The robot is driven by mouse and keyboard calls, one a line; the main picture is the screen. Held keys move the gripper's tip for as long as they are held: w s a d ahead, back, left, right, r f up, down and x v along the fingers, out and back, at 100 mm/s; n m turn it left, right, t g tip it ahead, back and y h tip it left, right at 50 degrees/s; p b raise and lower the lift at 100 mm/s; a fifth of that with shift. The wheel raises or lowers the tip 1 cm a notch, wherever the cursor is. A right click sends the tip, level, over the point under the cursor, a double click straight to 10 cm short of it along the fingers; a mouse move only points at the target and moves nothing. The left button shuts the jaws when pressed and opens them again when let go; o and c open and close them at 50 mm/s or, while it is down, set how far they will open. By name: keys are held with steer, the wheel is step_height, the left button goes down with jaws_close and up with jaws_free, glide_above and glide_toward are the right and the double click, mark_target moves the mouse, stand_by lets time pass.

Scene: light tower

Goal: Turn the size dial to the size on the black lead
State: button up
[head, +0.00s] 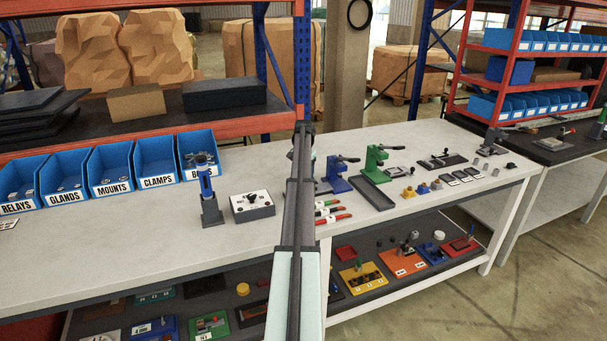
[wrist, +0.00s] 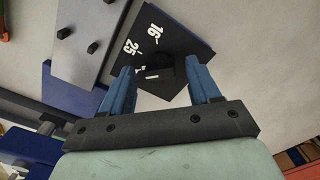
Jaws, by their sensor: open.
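In the wrist view a dark plate (wrist: 185,50) bears white numbers 16 and 25 and the black size dial (wrist: 162,64). My gripper (wrist: 159,72) is open. Its two blue fingers stand on either side of the dial, and I cannot tell whether they touch it. The dial's pointer setting is unclear. In the head view several short coloured leads (head: 330,212) lie on the bench just right of my arm. I cannot make out which is black or read any size on them. My gripper and the dial are not distinguishable in the head view.
A white-topped box with black knobs (head: 252,200) and a blue tool in a stand (head: 208,198) are left of my arm. A blue press (head: 337,178) and a green press (head: 375,170) stand to the right. A grey plate with black pegs (wrist: 88,38) adjoins the dial plate.

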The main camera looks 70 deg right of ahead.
steer(key=shift+c, duration=0.3)
steer(key=c, duration=1)
steer(key=shift+n, duration=0.8)
steer(key=o, duration=1.1)
steer(key=shift+c, duration=0.2)
step_height(320, 180, up, 14)
steer(key=shift+f, duration=0.1)
